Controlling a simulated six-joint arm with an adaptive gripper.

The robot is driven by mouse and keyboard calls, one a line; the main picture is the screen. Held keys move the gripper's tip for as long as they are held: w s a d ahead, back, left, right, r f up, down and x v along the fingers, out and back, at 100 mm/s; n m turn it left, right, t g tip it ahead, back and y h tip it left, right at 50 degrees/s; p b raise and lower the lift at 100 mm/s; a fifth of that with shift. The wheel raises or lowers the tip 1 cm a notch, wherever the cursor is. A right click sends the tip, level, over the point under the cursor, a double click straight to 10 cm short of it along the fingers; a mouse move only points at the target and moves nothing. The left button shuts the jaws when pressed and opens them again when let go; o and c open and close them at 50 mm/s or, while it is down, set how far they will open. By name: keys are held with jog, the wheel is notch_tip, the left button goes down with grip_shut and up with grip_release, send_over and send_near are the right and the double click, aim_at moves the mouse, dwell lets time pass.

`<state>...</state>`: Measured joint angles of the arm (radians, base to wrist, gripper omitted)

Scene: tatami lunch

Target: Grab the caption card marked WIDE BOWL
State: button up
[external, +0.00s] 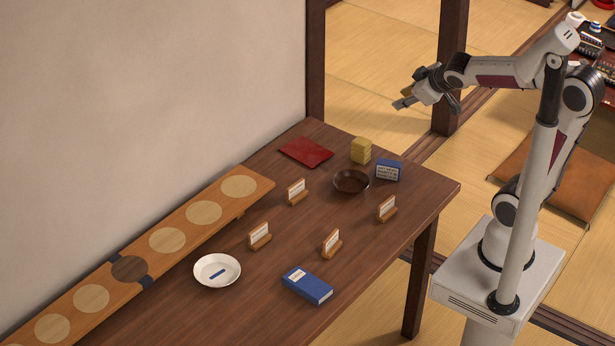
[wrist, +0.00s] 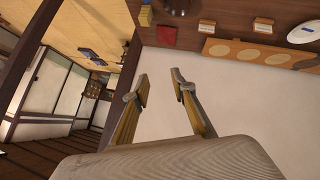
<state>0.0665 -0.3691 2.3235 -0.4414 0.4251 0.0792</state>
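Several white caption cards stand upright in small wooden holders on the brown table: one at the back (external: 297,189), one at the left (external: 260,234), one at the front (external: 332,241) and one at the right (external: 387,208). Their lettering is too small to read, so I cannot tell which says WIDE BOWL. Two holders also show at the top of the wrist view, one left (wrist: 209,28) and one right (wrist: 263,25). My gripper (external: 403,104) is raised beyond the table's far right end, away from the cards. In the wrist view its fingers (wrist: 160,84) are open and empty.
A dark bowl (external: 351,181), blue box (external: 387,170), yellow stack (external: 361,150) and red cloth (external: 306,152) sit near the far end. A white dish (external: 217,270) and blue book (external: 307,285) are nearer. A long board with round discs (external: 205,227) lies along the wall.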

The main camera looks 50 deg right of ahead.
jog(key=w+f+n+t+y, duration=0.1)
jog(key=w+n+t+y, duration=0.3)
jog(key=w, duration=1.2)
jog(key=w+a+f+n+g+y, duration=0.2)
jog(key=w+a+f+n+y, duration=0.1)
jog(key=w+a+f+n, duration=0.45)
jog(key=n+g+y, duration=0.6)
jog(key=g+y, duration=0.3)
jog(key=g, duration=0.3)
send_near(336, 232)
jog(key=shift+m, duration=0.25)
jog(key=x, duration=0.4)
jog(key=shift+w+a+f, duration=0.15)
jog(key=shift+w, duration=0.25)
jog(key=shift+s+f+g, duration=0.1)
jog(key=shift+s+g, duration=0.15)
jog(key=shift+g, duration=0.05)
jog(key=shift+a, duration=0.1)
jog(key=shift+x, duration=1.2)
